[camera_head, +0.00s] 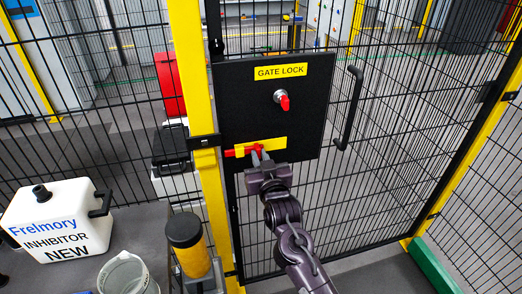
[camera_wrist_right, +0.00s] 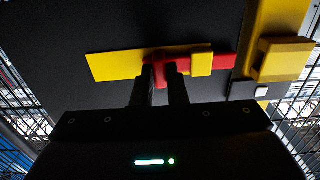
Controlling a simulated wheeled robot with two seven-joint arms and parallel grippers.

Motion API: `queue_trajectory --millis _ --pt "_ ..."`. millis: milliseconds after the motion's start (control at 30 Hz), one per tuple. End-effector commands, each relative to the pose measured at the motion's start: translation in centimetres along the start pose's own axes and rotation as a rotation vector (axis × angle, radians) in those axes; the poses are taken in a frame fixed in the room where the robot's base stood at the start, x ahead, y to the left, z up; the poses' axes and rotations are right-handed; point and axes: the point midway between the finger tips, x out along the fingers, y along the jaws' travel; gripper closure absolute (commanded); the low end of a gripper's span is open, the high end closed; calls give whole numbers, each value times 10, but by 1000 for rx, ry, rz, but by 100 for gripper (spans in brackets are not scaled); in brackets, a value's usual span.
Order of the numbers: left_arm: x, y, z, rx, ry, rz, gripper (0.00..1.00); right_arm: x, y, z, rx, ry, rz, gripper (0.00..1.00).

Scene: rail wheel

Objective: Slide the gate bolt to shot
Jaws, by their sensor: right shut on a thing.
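The gate bolt (camera_head: 241,150) is a red bar with a knob, on a yellow plate (camera_head: 276,143) low on the black gate lock panel (camera_head: 244,104). Its red end reaches left toward the yellow post (camera_head: 193,88). In the wrist view the red bolt (camera_wrist_right: 222,60) runs through a yellow guide (camera_wrist_right: 201,63) toward a yellow bracket (camera_wrist_right: 279,60) on the post. My right gripper (camera_head: 261,157) is at the bolt. Its dark fingers (camera_wrist_right: 162,72) are shut on the bolt's knob, which they partly hide. My left gripper is not in view.
A red key-like knob (camera_head: 284,102) sits above the bolt, and a black handle (camera_head: 349,108) stands to its right. Mesh fencing surrounds the gate. A white inhibitor jug (camera_head: 62,217), a clear bucket (camera_head: 126,275) and a black-and-yellow cylinder (camera_head: 188,246) stand at lower left.

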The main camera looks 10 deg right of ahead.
Motion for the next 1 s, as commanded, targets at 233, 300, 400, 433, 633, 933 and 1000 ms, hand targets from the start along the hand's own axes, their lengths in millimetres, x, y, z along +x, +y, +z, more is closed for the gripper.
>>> queue_trajectory --millis 233,300,400,433,633,933,1000 --pt "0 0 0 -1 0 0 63 0 -1 1 0 -2 -3 100" --pt "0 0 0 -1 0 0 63 0 -2 0 0 -2 -3 100" --pt "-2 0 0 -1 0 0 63 0 -6 0 0 -2 -4 100" --pt "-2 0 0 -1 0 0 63 0 -7 0 0 -2 -4 100" --pt "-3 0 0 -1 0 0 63 0 -11 0 1 -1 -3 80" --pt "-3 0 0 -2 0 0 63 0 -10 0 0 0 -1 56" --pt "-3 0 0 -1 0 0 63 0 -10 0 0 0 -1 56"
